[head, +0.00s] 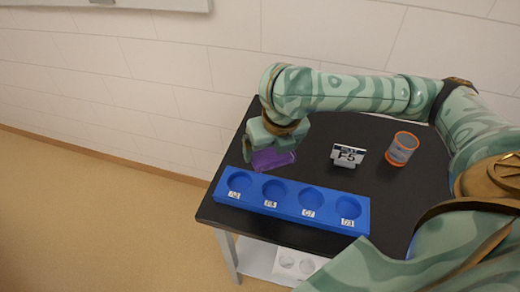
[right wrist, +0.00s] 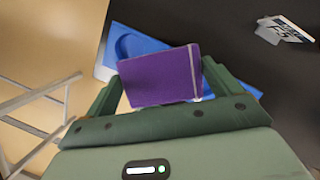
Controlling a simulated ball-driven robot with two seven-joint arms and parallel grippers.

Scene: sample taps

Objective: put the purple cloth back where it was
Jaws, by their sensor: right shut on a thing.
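The purple cloth (head: 275,160) is held in my right gripper (head: 268,148) above the table, just behind the left end of the blue rack. In the right wrist view the cloth (right wrist: 160,77) is a flat purple rectangle between the two fingers, with a pale strip near its right edge. It hides part of the rack behind it. My right gripper is shut on it. My left gripper is in neither view.
The blue rack (head: 290,214) has a row of several round wells with small labels along the black table's (head: 310,150) front edge. A sign reading F5 (head: 347,154) and an orange-rimmed clear cup (head: 402,149) stand behind it. White paper-like item (head: 298,263) lies on the lower shelf.

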